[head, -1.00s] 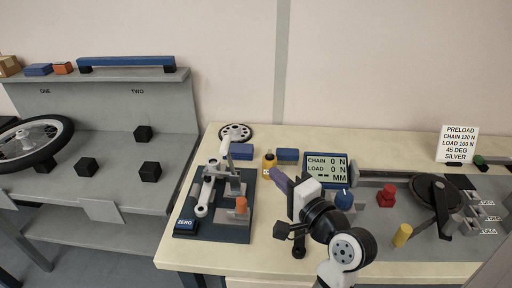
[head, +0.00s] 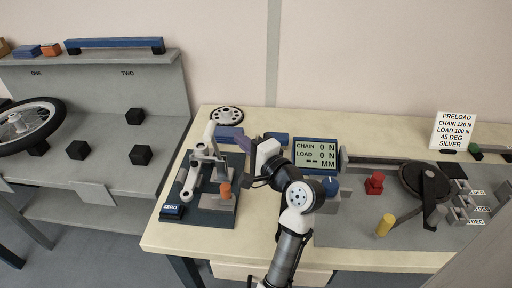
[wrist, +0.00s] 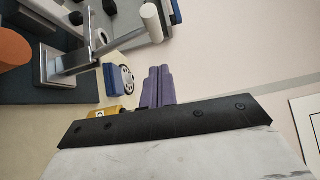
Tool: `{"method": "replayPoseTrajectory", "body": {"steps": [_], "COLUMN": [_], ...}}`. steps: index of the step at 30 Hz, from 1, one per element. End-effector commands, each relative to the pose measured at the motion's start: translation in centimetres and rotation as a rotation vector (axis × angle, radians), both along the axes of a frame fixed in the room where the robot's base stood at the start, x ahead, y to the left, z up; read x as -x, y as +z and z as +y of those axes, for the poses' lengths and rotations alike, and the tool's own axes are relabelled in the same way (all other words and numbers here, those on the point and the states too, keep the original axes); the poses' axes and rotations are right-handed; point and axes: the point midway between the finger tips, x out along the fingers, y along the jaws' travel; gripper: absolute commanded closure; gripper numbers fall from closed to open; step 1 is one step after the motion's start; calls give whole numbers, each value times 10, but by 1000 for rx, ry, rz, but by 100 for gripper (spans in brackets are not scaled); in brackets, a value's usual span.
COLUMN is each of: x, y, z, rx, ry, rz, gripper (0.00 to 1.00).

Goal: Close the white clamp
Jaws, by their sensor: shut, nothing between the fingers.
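The white clamp's handle (head: 209,135) stands roughly upright on a fixture on the dark baseplate (head: 202,217) at the left of the bench. In the wrist view its white cylindrical grip (wrist: 152,22) is at the top, on a grey metal lever. My gripper (head: 243,142) is just right of the handle in the head view, apart from it. Its purple fingers (wrist: 157,85) are together and empty, pointing toward the handle side in the wrist view. An orange knob (head: 225,190) sits on the same fixture.
A crank arm (head: 190,178) lies on the baseplate beside the clamp. A display (head: 316,154) stands right of my gripper. A chainring (head: 226,115) and blue blocks (head: 230,133) lie behind.

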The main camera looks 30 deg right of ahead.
Motion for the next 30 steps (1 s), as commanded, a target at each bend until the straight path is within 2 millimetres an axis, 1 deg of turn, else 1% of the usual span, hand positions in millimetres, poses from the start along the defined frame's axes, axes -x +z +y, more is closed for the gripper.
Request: {"method": "replayPoseTrajectory", "body": {"steps": [1,2,3,6,9,13,23,30], "x": [-11,-16,-19,-26,-31,-34,-35,-42], "y": [3,3,4,3,3,2,2,4], "z": [3,4,11,23,31,35,36,47], "rx": [-1,0,0,0,0,0,1,1], "ry": [4,3,3,2,0,0,-1,3], "rz": [0,1,1,1,1,1,0,0], "gripper": [100,100,100,100,100,100,100,100]}}
